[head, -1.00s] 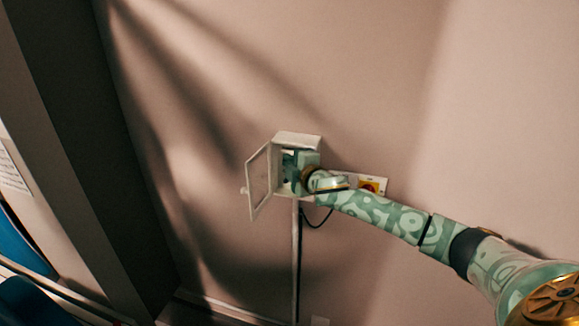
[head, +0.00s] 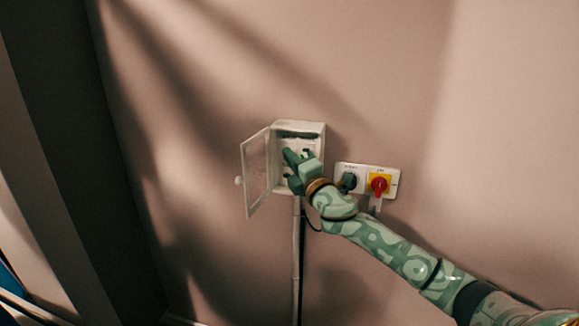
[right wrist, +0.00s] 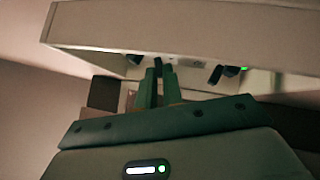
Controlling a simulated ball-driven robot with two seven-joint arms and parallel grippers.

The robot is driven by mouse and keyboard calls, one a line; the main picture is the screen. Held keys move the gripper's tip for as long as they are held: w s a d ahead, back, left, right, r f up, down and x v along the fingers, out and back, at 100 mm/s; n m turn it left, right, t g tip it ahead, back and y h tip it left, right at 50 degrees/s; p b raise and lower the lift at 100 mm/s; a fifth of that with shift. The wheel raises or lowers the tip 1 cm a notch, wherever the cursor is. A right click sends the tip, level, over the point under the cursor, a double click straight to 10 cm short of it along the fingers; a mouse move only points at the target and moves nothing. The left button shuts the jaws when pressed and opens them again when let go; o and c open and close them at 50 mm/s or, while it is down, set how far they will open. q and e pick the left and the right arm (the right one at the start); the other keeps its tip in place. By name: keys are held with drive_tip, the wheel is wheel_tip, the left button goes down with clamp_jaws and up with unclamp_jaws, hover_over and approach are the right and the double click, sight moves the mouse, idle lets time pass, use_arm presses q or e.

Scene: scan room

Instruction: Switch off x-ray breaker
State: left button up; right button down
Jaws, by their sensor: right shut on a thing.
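The white breaker box (head: 312,129) is on the wall with its clear-windowed door (head: 257,172) swung open to the left. My green right gripper (head: 290,170) reaches into the box from the lower right. In the right wrist view its two fingers (right wrist: 159,84) are close together, shut on a small dark breaker lever (right wrist: 158,64). Other black levers show beside it, one to the left (right wrist: 134,59) and one to the right (right wrist: 216,75). The gripper hides much of the box's inside, and I cannot read which breaker is held. My left gripper is not in view.
Right of the box is a wall plate (head: 350,167) with a black rotary knob (head: 348,181) and a red switch on yellow (head: 379,185), close to my right wrist. A conduit (head: 296,260) runs down below the box. The wall around is bare.

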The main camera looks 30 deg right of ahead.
drive_tip(key=shift+f, duration=0.15)
drive_tip(key=c, duration=1.5)
unclamp_jaws()
drive_tip(key=shift+c, duration=0.2)
drive_tip(key=v, duration=1.6)
drive_tip(key=shift+s, duration=0.2)
